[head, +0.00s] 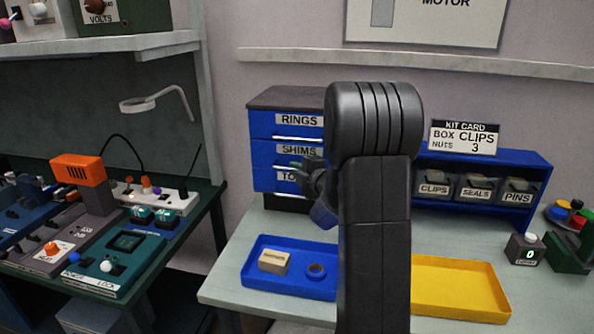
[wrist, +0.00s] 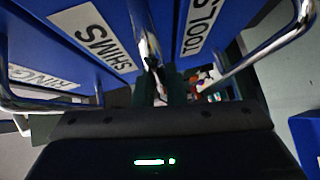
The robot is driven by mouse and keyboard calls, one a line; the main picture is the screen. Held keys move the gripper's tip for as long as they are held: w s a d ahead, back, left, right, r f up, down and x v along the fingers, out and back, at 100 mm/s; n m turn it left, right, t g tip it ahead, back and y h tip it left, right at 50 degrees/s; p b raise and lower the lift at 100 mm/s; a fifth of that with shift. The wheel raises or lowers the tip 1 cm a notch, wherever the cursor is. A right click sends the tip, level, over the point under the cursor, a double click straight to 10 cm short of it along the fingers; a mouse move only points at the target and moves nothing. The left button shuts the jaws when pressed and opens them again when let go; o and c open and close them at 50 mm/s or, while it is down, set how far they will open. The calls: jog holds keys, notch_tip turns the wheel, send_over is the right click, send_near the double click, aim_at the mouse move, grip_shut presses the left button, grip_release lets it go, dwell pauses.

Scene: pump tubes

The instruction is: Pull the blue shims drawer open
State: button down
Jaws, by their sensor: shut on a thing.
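The blue shims drawer (head: 272,155) is the middle drawer of a small blue cabinet, between RINGS and TOOLS. In the head view its front looks about level with the other fronts. Its label also shows in the wrist view (wrist: 92,38). My gripper (head: 302,168) is at the right part of this drawer front, partly hidden by my arm. In the wrist view my gripper (wrist: 162,88) is shut on the middle metal bar, the shims drawer handle (wrist: 146,35), between the SHIMS and TOOLS labels.
The rings drawer (head: 272,125) is above and the tools drawer (head: 270,180) below, each with a bar handle. A blue tray (head: 262,291) with a small box and a ring lies in front. A yellow tray (head: 460,288) lies right. A bin rack (head: 480,158) stands behind it.

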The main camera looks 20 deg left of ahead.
jog(key=shift+s, duration=0.1)
jog(key=s+d+b, duration=0.4)
jog(key=s+b, duration=0.6)
jog(key=s, duration=0.7)
jog(key=shift+d, duration=0.1)
jog(key=c, duration=1.5)
grip_release()
jog(key=p+v, duration=0.3)
jog(key=v, duration=1)
jog(key=shift+s+d, duration=0.25)
jog(key=shift+d, duration=0.1)
